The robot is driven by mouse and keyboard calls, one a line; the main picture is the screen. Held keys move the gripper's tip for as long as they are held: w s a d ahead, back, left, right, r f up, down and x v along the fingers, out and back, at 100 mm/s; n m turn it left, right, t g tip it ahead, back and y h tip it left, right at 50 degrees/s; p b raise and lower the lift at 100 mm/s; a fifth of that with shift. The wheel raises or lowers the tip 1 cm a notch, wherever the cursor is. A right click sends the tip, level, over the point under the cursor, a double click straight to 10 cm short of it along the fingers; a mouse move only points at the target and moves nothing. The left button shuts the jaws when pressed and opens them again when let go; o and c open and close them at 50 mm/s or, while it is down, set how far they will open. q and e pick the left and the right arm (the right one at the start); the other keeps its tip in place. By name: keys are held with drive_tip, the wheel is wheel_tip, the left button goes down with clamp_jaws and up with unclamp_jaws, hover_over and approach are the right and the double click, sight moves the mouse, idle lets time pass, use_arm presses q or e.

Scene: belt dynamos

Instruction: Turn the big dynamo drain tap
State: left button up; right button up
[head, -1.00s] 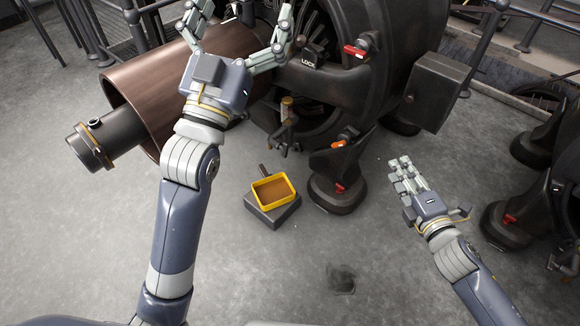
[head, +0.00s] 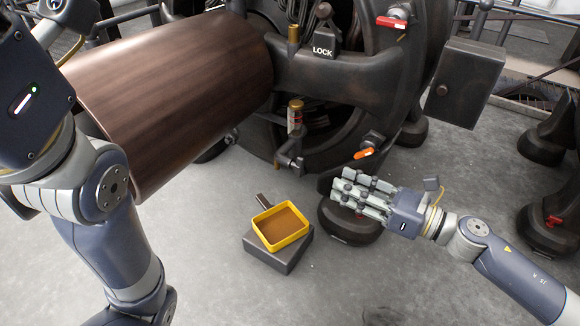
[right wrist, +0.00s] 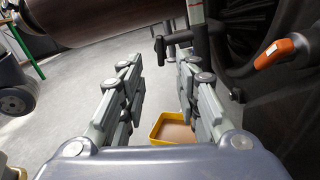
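The big dynamo (head: 340,80) is a dark machine with a brown drum (head: 180,95). Low on its front hangs a tap-like fitting (head: 290,158) with a brass-topped sight tube above it; it also shows in the right wrist view (right wrist: 172,42). I cannot tell for certain which is the drain tap. My right gripper (head: 346,190) is open and empty, right of the fitting and below the lever. My left gripper's fingers are mostly outside the head view.
A yellow-rimmed tray (head: 262,238) of brown contents stands on a grey block (head: 285,262) on the floor below the fitting. A red lever (head: 391,22) and a LOCK-marked part (head: 323,50) are higher up. A grey box (head: 468,82) juts out at right.

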sight(303, 167)
drive_tip(key=shift+b+x, duration=1.15)
drive_tip(key=shift+x, duration=4.1)
clamp_jaws()
